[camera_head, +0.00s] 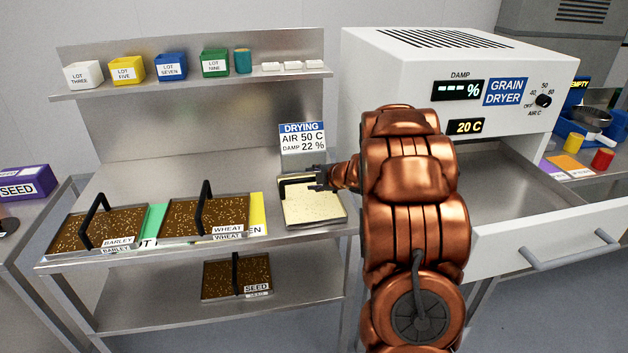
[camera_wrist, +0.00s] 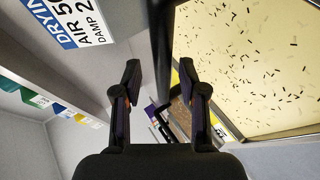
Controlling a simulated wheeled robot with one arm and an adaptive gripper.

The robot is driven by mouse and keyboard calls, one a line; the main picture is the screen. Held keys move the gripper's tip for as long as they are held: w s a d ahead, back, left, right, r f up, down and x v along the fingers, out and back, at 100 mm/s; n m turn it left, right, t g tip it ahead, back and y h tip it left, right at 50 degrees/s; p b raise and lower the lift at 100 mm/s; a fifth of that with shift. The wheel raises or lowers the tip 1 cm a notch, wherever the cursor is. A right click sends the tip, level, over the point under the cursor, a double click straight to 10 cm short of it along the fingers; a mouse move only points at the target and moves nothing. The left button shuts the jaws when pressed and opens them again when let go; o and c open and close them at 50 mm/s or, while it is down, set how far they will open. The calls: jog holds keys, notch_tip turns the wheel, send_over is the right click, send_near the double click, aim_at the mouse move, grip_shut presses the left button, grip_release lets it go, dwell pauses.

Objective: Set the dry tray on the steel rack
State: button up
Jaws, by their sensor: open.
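A tray of pale grain with dark flecks (camera_head: 314,210) rests on the top surface of the steel rack (camera_head: 110,180), near its right end. It also fills the right of the wrist view (camera_wrist: 250,60). My gripper (camera_head: 318,180) is at this tray's dark upright handle, reaching in from the right. In the wrist view my gripper (camera_wrist: 160,78) has its two fingers apart, with the dark handle bar (camera_wrist: 162,40) between them. The fingers do not appear closed on it. My arm hides part of the space right of the tray.
Brown-grain trays labelled BARLEY (camera_head: 100,228) and WHEAT (camera_head: 205,215) stand to the left on the rack. A SEED tray (camera_head: 236,278) is on the lower shelf. The grain dryer (camera_head: 400,60) stands right, its drawer (camera_head: 545,240) open and apparently empty. A DRYING sign (camera_head: 302,138) stands behind the pale tray.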

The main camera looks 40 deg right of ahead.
jog(key=v, duration=1)
jog(key=shift+s+b, duration=0.15)
jog(key=shift+b, duration=0.25)
notch_tip(320, 180, up, 6)
jog(key=d+m+h, duration=0.1)
jog(key=m+h, duration=0.4)
jog(key=s+a+r+m+g+h, duration=0.1)
jog(key=s+a+m+g+h, duration=0.15)
jog(key=s+m, duration=0.25)
jog(key=s+a+f+m+g+y, duration=0.2)
jog(key=s+a+f+g, duration=0.1)
jog(key=s+a, duration=0.6)
jog(key=s+a+f+m+g+y, duration=0.2)
jog(key=s+a+f+g, duration=0.1)
jog(key=s+a, duration=0.7)
jog(key=s+a+f+m+g+y, duration=0.2)
jog(key=s+a+g, duration=0.3)
jog(key=s+a, duration=0.4)
jog(key=s+f, duration=0.1)
jog(key=s, duration=0.2)
jog(key=shift+s+a+f+y, duration=0.2)
jog(key=shift+s+a+y, duration=0.15)
jog(key=shift+a, duration=0.05)
jog(key=shift+r, duration=0.1)
